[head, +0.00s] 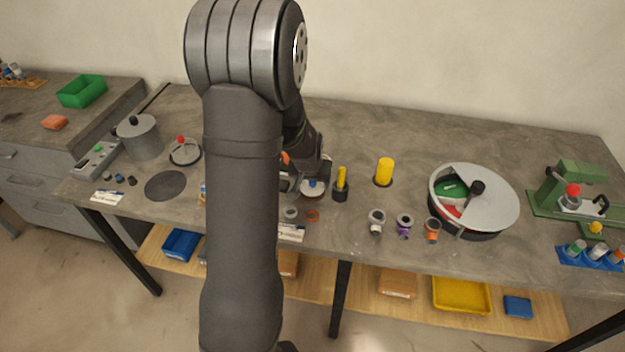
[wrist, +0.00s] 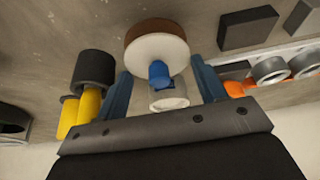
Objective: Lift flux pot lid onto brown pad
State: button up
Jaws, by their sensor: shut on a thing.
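The flux pot lid looks like a white disc with a blue knob (wrist: 160,72). My arm hides part of the bench there, and I cannot make out a separate brown pad.
A yellow peg in a black holder (head: 341,188) stands close right of the lid. A round drum (head: 474,197) stands farther right. A dark round mat (head: 165,185) lies left of my arm.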

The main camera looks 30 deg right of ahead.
jog(key=shift+f, duration=0.25)
jog(key=shift+f, duration=0.25)
dwell(0.4)
jog(key=o, duration=1.1)
jog(key=shift+c, duration=0.2)
jog(key=shift+c, duration=1.2)
jog(key=shift+o, duration=0.7)
